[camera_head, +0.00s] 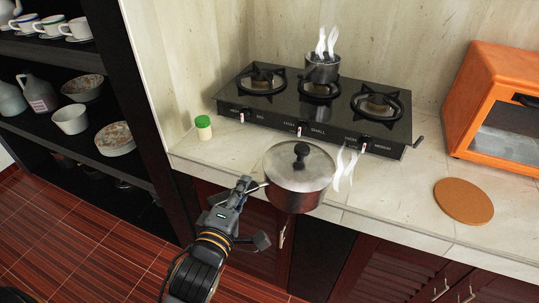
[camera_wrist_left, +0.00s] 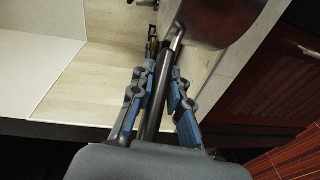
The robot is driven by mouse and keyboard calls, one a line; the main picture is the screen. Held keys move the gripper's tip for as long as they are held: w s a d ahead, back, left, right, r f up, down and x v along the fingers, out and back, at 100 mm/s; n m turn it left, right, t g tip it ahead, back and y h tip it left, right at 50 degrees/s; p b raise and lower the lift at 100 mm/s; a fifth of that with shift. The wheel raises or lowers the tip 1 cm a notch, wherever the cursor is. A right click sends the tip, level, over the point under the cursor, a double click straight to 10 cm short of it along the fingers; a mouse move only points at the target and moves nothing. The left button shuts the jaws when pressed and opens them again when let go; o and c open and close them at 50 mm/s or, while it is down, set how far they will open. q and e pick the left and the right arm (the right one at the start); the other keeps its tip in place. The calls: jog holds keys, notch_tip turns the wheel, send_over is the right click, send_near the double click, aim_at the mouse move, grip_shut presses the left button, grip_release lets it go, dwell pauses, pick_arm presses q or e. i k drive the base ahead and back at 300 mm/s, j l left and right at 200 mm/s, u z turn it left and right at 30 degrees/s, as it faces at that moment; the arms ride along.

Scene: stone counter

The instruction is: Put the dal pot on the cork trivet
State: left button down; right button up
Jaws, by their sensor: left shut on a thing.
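The dal pot (camera_head: 299,178) is a dark metal pot with a lid and black knob. It is at the counter's front edge in the head view, with its lower part in front of the cabinet doors. My left gripper (camera_head: 245,188) is shut on its handle from the left. In the left wrist view the fingers (camera_wrist_left: 160,88) close around the dark handle (camera_wrist_left: 157,95), and part of the pot (camera_wrist_left: 215,22) shows at the top. The cork trivet (camera_head: 463,201) lies flat and bare on the counter at right. My right gripper is not in view.
A black three-burner stove (camera_head: 317,109) stands at the back, with a small steaming pot (camera_head: 322,72) on its rear burner. An orange oven (camera_head: 499,106) stands behind the trivet. A green-lidded jar (camera_head: 203,128) is at left. Counter between pot and trivet is clear apart from white steam.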

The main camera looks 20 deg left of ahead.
aim_at(467, 220)
jog(key=l, duration=3.75)
jog(key=k, duration=0.05)
